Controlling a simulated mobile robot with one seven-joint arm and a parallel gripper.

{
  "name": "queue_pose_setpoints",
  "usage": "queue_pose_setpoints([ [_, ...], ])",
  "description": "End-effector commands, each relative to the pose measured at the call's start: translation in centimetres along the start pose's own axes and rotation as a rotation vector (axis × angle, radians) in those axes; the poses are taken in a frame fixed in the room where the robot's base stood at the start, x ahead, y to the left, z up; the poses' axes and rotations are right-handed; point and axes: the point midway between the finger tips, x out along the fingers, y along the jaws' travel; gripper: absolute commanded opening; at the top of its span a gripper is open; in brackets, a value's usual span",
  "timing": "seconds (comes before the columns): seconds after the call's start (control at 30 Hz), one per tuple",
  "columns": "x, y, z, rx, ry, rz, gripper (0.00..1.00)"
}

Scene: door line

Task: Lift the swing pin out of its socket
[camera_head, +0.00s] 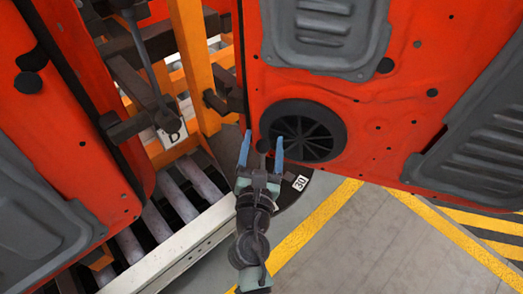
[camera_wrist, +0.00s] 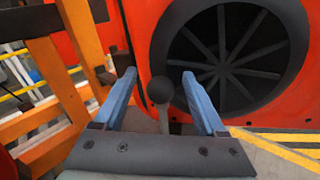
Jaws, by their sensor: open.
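The swing pin (camera_wrist: 160,90) shows in the wrist view as a dark round knob on a short grey stem. Its knob also shows in the head view (camera_head: 263,145). My gripper (camera_head: 263,139) is open, with its two blue fingers pointing toward the orange door panel (camera_head: 390,125). In the wrist view my gripper (camera_wrist: 159,74) has the knob between its fingers in the picture, with a gap on each side. I cannot tell how far the knob is in depth. The socket and the stem's lower end are hidden behind my gripper.
A round black speaker grille (camera_head: 304,130) sits on the panel just beyond my gripper. An orange frame (camera_head: 192,65) with dark brackets stands left. Another orange door (camera_head: 60,130) and rollers (camera_head: 170,195) are farther left. A dark disc with a "30" label (camera_head: 300,183) lies below. Grey floor is clear at lower right.

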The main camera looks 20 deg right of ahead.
Motion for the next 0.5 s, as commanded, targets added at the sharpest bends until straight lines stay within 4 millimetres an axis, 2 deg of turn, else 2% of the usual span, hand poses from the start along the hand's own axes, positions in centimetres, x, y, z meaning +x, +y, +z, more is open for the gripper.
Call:
queue_pose_setpoints([
  [0.17, -1.8, 0.1, -0.2, -0.001, 0.002, 0.003, 0.73],
  [0.5, -8.7, 0.0, -0.3, -0.002, 0.002, 0.003, 0.73],
])
